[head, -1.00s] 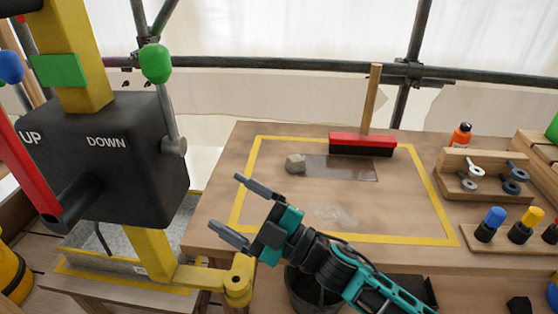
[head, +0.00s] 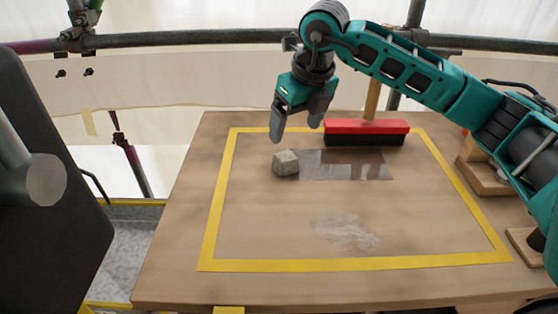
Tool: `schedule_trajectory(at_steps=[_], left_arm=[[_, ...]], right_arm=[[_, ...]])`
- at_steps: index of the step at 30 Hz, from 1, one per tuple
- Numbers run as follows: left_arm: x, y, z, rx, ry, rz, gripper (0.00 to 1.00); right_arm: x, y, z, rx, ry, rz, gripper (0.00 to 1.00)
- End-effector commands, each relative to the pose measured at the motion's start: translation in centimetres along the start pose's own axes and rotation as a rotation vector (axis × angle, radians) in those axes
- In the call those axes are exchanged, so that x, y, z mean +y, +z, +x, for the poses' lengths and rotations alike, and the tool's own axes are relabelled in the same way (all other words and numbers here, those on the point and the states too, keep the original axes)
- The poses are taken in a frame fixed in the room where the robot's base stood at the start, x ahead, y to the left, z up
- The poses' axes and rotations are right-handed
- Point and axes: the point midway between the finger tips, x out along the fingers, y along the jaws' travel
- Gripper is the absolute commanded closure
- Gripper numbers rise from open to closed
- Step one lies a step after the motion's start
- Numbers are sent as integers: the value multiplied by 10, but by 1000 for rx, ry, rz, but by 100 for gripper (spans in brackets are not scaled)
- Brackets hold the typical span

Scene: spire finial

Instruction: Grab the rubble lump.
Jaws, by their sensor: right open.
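The rubble lump (head: 286,163) is a small, pale grey, blocky stone. It lies on the wooden table inside the yellow tape outline, at the left end of a dark smooth patch. My right gripper (head: 297,130) points down above and just behind the lump in the picture, with its two grey fingers spread apart and nothing between them. The fingertips look apart from the lump. My left gripper is not in view.
A red and black brush (head: 366,132) with an upright wooden handle stands right of my right gripper. A dusty smear (head: 347,234) marks the table (head: 270,288) front. A dark box (head: 45,190) stands at left. Wooden racks are partly hidden at right.

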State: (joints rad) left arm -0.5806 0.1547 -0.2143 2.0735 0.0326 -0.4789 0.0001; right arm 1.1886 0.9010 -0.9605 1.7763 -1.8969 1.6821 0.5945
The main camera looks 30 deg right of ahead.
Motion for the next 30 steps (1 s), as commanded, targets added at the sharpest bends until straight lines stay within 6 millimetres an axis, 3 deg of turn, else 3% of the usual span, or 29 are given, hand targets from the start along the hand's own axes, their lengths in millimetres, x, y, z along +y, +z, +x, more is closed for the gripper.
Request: schedule_trajectory(at_steps=[12,17,25,30], left_arm=[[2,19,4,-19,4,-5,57],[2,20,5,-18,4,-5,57],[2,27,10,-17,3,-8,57],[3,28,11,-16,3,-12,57]], right_arm=[[-5,0,66,1,-16,6,14],[-5,1,76,1,-15,4,14],[-9,6,114,2,-14,4,14],[-10,6,126,0,-14,4,14]])
